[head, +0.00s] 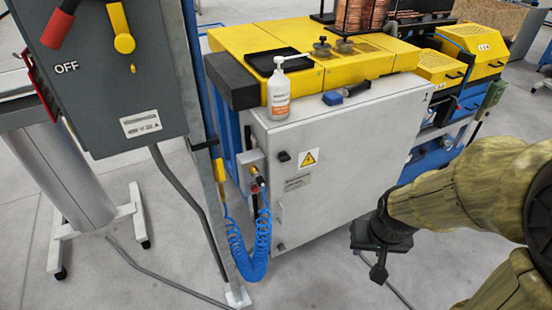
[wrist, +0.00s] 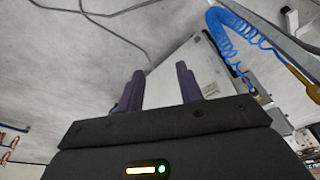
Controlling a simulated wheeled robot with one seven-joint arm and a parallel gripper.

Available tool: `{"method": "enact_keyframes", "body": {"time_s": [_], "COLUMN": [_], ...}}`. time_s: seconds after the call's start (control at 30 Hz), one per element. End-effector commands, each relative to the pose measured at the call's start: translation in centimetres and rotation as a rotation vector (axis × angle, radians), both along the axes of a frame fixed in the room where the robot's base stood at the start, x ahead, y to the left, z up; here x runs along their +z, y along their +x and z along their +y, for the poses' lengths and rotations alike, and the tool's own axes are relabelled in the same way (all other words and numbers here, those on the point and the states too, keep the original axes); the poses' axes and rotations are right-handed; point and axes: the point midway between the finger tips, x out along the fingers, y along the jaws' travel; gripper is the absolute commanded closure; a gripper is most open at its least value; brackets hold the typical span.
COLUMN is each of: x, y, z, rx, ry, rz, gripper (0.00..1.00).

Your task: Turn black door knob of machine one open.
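Machine one appears to be the grey cabinet (head: 350,150) under the yellow bench top. A small black door knob (head: 283,157) sits on the upper left of its front, left of the yellow warning triangle. A second small dark fitting (head: 281,247) is near the door's lower left corner. My gripper (head: 378,270) hangs low in front of the door's right part, well right of and below the upper knob. In the wrist view my gripper (wrist: 158,84) has its two fingers apart with nothing between them. The light cabinet face (wrist: 205,70) lies beyond the right finger; I cannot make out the knob there.
A coiled blue hose (head: 262,240) hangs left of the door; it also shows in the wrist view (wrist: 228,45). A grey post (head: 205,150) and switch box (head: 110,75) stand further left. A white bottle (head: 279,95) stands on top. The floor before the door is mostly clear.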

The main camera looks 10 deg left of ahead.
Motion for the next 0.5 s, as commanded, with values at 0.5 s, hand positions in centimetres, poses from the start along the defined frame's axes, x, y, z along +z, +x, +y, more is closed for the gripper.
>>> {"method": "enact_keyframes", "body": {"time_s": [0.5], "x": [-1.2], "y": [1.9], "z": [0.0], "rx": [0.039], "ry": [-0.016], "rz": [-0.05], "gripper": [0.44]}}
